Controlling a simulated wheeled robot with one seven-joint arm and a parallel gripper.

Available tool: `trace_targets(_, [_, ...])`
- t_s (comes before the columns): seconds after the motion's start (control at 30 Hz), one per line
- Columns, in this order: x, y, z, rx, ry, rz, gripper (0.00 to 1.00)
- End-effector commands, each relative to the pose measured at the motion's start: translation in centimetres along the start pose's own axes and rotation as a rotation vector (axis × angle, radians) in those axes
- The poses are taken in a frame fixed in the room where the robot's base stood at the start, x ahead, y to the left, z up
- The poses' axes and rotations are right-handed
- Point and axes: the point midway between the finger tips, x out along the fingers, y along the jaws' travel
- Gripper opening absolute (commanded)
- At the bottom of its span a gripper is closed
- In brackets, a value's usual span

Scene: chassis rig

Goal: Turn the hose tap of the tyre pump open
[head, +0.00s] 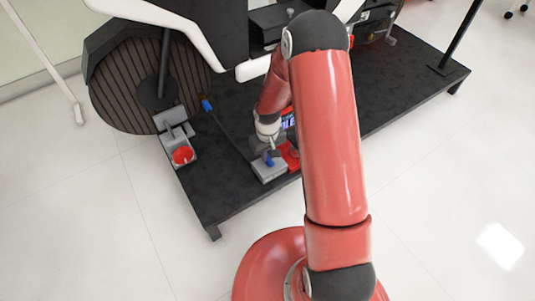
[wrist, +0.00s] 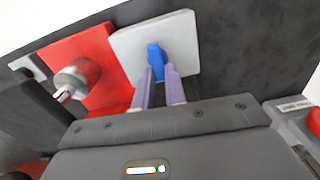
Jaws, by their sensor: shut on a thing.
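The hose tap is a small blue lever (wrist: 155,55) on a light grey block (wrist: 185,35) in the wrist view. My gripper (wrist: 160,75) has its two purple fingers closed on the sides of this blue tap. In the head view the blue tap (head: 269,161) shows on the grey block (head: 268,174) at the front of the black platform, under my gripper (head: 267,151). The red body of the pump (wrist: 90,60) is beside the grey block, with a round metal fitting (wrist: 75,80) on it. The fingers partly hide the tap.
A dark hose (head: 230,135) with a blue end (head: 206,105) runs over the black platform (head: 225,190). A grey fixture with a red round part (head: 182,155) stands on its left edge. A large dark wheel (head: 145,75) is behind. The white floor (head: 90,220) in front is clear.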

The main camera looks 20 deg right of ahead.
Motion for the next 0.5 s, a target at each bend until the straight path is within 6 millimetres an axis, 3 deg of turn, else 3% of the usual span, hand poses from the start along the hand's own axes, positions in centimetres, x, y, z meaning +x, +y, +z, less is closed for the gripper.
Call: trace_targets(0.5, [0.09,0.48,0.07,0.403,0.001,0.001,0.00])
